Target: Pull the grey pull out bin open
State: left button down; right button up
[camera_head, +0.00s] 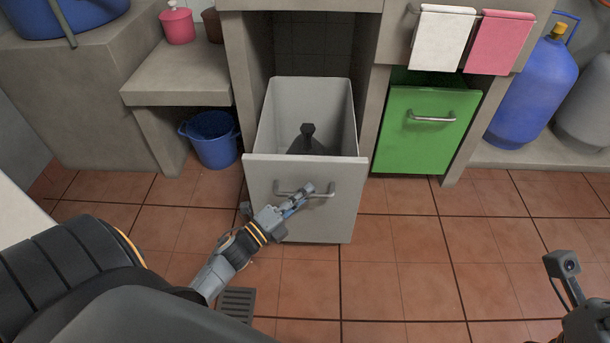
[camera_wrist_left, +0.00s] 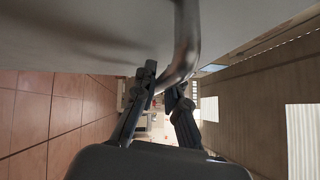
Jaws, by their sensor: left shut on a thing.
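The grey pull out bin (camera_head: 348,213) stands pulled out of its counter bay, with its open top showing. A dark tied bag (camera_head: 308,139) lies inside it. Its metal bar handle (camera_head: 328,192) runs across the front panel. My left gripper (camera_head: 302,194) is shut on the handle from the front. In the left wrist view, the fingers (camera_wrist_left: 163,88) close around the curved handle bar (camera_wrist_left: 186,45), close to the grey front panel (camera_wrist_left: 90,30). Only part of my right arm (camera_head: 575,300) shows at the lower right; its fingers are out of view.
A green bin front (camera_head: 420,145) with its own handle is to the right, below a white towel (camera_head: 442,38) and a pink towel (camera_head: 498,42). A blue bucket (camera_head: 212,140) stands to the left. Blue (camera_head: 535,85) and grey cylinders are at the right.

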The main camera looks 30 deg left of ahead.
pick_arm(q)
jog(key=shift+s+d, duration=0.35)
jog(key=shift+s, duration=0.2)
jog(key=c, duration=1.4)
grip_release()
jog(key=shift+o, duration=0.2)
jog(key=v, duration=1.2)
